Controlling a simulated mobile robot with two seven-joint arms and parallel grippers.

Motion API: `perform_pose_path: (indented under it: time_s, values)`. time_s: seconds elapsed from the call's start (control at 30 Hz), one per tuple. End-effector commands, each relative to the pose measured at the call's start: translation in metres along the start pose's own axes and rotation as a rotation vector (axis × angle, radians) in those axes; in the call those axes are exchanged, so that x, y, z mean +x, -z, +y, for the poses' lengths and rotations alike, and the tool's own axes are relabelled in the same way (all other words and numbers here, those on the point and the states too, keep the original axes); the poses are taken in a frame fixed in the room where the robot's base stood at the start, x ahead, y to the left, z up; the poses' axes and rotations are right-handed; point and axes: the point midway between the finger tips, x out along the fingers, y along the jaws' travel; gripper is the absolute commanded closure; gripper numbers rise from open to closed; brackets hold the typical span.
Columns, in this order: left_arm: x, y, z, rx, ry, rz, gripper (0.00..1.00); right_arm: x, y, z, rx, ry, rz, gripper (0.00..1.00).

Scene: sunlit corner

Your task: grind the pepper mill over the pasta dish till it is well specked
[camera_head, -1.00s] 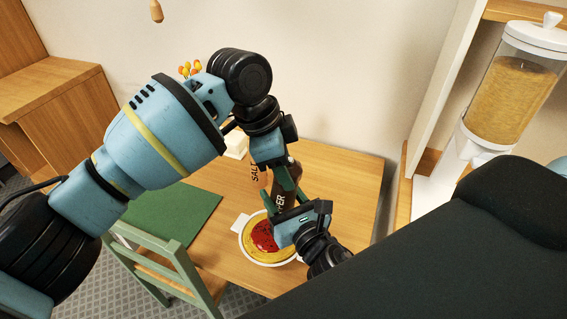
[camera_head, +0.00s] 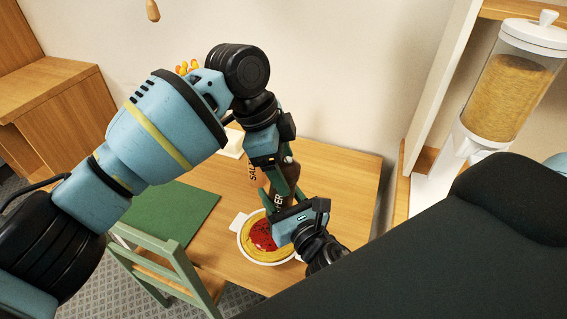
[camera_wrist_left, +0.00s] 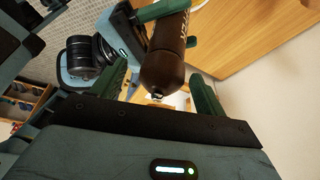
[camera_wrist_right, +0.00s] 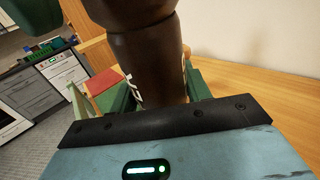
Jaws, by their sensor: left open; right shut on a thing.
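The dark brown pepper mill (camera_head: 283,190) is held above the right side of the pasta dish (camera_head: 246,250). The dish is a white pan of yellow pasta with red sauce; a few dark specks show on the sauce. My right gripper (camera_head: 280,205) is shut on the mill's body; the mill also fills the middle of the right wrist view (camera_wrist_right: 150,65). My left gripper (camera_head: 281,172) is at the mill's top end, its fingers open on either side. In the left wrist view the mill's rounded top (camera_wrist_left: 165,70) lies between the spread fingers. The mill's lower end is partly hidden.
A salt mill (camera_head: 253,173) stands on the wooden table (camera_head: 345,190) behind the pepper mill. A white block (camera_head: 232,146) is at the back. A green placemat (camera_head: 175,215) and a green chair (camera_head: 165,255) are left. A cereal dispenser (camera_head: 510,90) stands right.

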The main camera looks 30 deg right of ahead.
Motion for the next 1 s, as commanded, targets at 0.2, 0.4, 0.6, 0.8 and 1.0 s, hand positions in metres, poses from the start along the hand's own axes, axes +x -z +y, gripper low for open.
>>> perform_pose_path:
  time_s: [0.2,0.4,0.6,0.8,1.0]
  values:
    - [-0.032,0.0,-0.001,0.0,0.004,-0.001,0.27,0.0,-0.001,0.0,0.0,0.0,-0.002,0.83]
    - [-0.072,0.001,-0.001,0.001,0.003,0.0,0.27,0.0,-0.001,0.0,0.0,0.0,-0.002,0.83]
    - [-0.103,0.001,0.0,0.002,0.001,0.0,0.27,0.0,-0.001,0.0,0.0,0.0,-0.002,0.83]
    - [-0.116,0.001,0.0,0.001,-0.001,0.001,0.27,0.0,-0.001,0.0,0.0,0.0,-0.002,0.83]
    - [-0.117,0.001,0.0,0.002,-0.002,0.001,0.27,0.0,-0.001,0.0,0.0,0.0,-0.002,0.83]
